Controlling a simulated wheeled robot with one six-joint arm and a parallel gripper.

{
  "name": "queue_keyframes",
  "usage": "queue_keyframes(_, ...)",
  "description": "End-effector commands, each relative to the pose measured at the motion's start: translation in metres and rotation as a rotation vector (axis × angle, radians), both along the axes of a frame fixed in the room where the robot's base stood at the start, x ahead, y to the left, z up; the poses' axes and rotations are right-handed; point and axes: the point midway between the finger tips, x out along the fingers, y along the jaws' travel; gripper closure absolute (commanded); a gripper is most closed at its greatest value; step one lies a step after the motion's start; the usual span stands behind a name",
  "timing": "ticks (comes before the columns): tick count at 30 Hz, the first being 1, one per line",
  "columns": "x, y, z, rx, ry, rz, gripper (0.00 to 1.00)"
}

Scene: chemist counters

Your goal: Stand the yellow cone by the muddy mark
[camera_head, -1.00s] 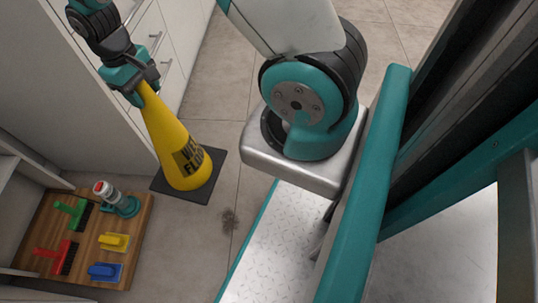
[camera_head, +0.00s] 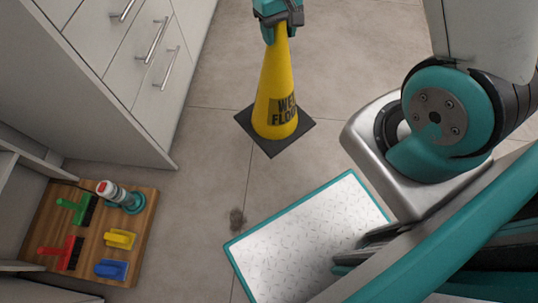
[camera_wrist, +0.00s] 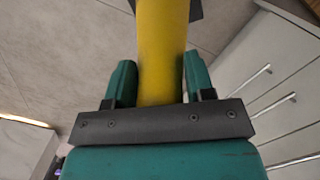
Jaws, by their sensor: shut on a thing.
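The yellow cone (camera_head: 273,88) has a black square base (camera_head: 290,139) and black lettering that reads "WET FLOOR". It is upright over the floor in the head view; I cannot tell whether its base touches the floor. My gripper (camera_head: 278,27) is shut on the cone's top. In the wrist view the yellow cone (camera_wrist: 162,45) runs between the two teal fingers of my gripper (camera_wrist: 160,88).
A wooden board (camera_head: 139,246) with brushes, small yellow and blue tools and a red-capped bottle (camera_head: 119,194) lies at lower left. White drawer cabinets (camera_head: 140,105) stand at upper left. My base's metal plate is right of the mark. Tiled floor around the cone is clear.

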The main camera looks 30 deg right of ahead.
Motion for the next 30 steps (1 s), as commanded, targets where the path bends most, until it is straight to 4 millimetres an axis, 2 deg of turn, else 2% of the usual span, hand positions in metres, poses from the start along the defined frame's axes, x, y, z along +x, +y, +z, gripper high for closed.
queue_keyframes(5, -0.001, 0.019, -0.004, -0.001, -0.009, -0.125, 1.0)
queue_keyframes(18, -0.014, 0.085, -0.02, 0.003, -0.007, -0.666, 1.0)
queue_keyframes(27, -0.017, 0.097, -0.024, 0.003, 0.0, -0.792, 1.0)
queue_keyframes(30, -0.018, 0.097, -0.032, 0.002, 0.002, -0.794, 1.0)
